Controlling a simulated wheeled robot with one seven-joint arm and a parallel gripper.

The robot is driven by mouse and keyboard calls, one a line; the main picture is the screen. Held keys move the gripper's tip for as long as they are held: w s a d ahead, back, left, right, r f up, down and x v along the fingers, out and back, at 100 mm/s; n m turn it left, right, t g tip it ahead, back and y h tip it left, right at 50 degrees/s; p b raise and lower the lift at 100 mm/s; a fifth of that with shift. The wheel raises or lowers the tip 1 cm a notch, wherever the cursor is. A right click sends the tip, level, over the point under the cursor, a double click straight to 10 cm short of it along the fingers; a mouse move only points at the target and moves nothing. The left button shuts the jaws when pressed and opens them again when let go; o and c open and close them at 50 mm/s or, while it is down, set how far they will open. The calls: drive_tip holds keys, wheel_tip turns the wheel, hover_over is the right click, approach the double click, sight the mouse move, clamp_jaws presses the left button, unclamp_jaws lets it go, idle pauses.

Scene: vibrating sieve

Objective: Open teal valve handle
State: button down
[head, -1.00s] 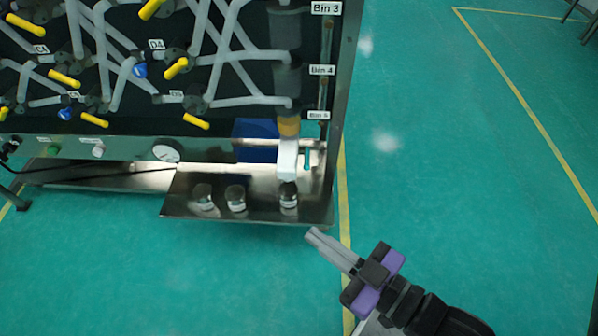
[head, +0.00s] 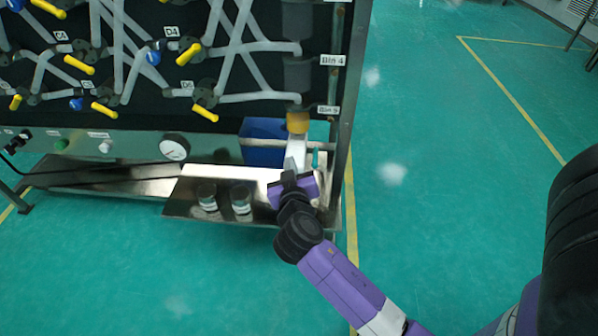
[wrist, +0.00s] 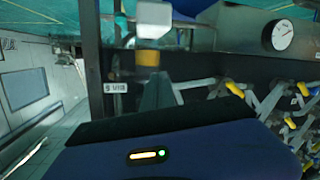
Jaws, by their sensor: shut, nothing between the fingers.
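The teal valve handle cannot be made out now; my gripper and the white outlet crowd its place at the lower right of the rig. The white outlet (head: 298,147) hangs under an orange collar (head: 298,122) beside the Bin 5 label. My gripper (head: 290,165) is shut and empty, in front of the outlet in the head view; contact cannot be told. In the wrist view the picture is upside down, with the white outlet (wrist: 153,20) and orange collar (wrist: 148,58) beyond my grey fingers (wrist: 156,85).
Two glass jars (head: 241,200) stand on the metal tray (head: 180,207) left of my gripper. The frame's right post (head: 350,110) is close by on the right. A blue box (head: 262,150) sits behind the tray. The green floor to the right is clear.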

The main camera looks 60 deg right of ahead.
drive_tip(key=s+m+g, duration=0.1)
drive_tip(key=s+d+f+m+g, duration=0.1)
drive_tip(key=s+m+g+h, duration=0.1)
drive_tip(key=s, duration=0.1)
drive_tip(key=shift+s+d+f, duration=0.1)
drive_tip(key=shift+d+f, duration=0.1)
drive_tip(key=shift+d, duration=0.1)
hover_over(314, 163)
drive_tip(key=a, duration=0.1)
wheel_tip(314, 163, down, 3)
drive_tip(key=shift+s+a+f+b, duration=0.15)
drive_tip(key=shift+f+b, duration=0.5)
drive_tip(key=shift+f, duration=1.05)
drive_tip(key=shift+f+b, duration=0.2)
drive_tip(key=shift+b, duration=0.2)
